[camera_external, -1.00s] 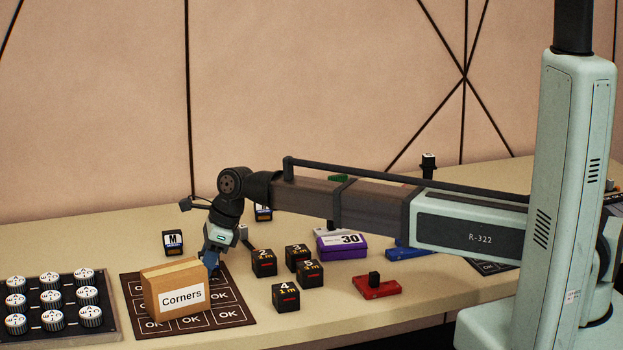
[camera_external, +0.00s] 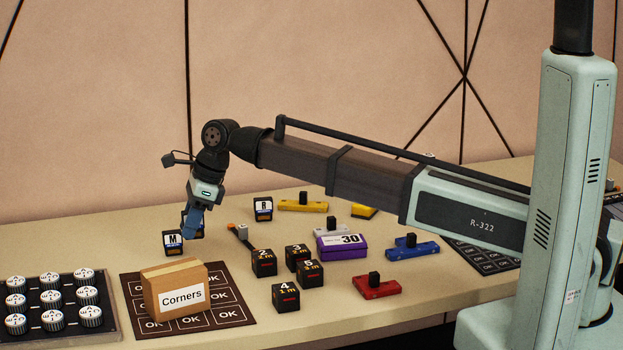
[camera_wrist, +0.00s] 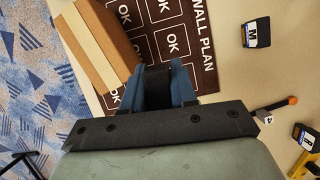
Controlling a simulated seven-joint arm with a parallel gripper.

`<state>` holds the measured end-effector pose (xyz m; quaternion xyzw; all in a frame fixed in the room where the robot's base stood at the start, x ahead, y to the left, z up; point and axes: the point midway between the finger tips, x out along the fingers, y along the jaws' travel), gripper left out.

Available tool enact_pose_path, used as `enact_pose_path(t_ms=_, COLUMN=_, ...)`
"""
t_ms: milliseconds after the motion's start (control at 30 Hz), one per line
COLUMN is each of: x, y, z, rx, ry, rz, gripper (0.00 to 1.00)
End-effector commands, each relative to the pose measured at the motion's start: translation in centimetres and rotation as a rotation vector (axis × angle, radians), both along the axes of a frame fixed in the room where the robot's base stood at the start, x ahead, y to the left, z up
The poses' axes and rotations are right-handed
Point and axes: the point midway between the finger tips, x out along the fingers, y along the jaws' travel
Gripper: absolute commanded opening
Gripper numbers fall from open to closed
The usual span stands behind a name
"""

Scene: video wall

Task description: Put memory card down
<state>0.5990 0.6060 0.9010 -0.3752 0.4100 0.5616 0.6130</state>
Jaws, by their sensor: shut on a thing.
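My gripper (camera_external: 192,232), with blue fingers, points down above the table just behind the cardboard box, close to the card marked M. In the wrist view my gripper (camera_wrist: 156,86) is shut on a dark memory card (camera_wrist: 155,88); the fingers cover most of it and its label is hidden. In the external view only a dark edge of it shows beside the fingers. A black card marked M (camera_external: 173,243) stands on the table near the fingers, and it shows in the wrist view (camera_wrist: 257,32). Another card marked R (camera_external: 263,209) stands farther right.
The Corners box (camera_external: 172,290) stands on the dark OK mat (camera_external: 235,300). A tray of round knobs (camera_external: 110,325) is at left. Several black numbered cubes (camera_external: 286,297), a purple box (camera_external: 342,251) and a small hammer-like tool (camera_external: 241,236) lie to the right. Table left of card M is clear.

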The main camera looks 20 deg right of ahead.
Motion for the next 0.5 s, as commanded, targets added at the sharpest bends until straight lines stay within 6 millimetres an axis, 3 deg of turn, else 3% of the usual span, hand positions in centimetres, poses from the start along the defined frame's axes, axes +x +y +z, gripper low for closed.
enact_pose_path(t_ms=100, x=-2.4, y=3.4, z=2.9, rx=0.003, ry=-0.003, rz=0.050, gripper=0.00)
enact_pose_path(t_ms=300, x=-5.9, y=7.1, z=7.0, rx=0.003, ry=-0.002, rz=0.130, gripper=0.00)
enact_pose_path(t_ms=400, x=-7.4, y=7.8, z=8.8, rx=0.002, ry=-0.001, rz=0.215, gripper=0.00)
enact_pose_path(t_ms=500, x=-8.1, y=7.4, z=8.8, rx=0.001, ry=0.001, rz=0.307, gripper=0.00)
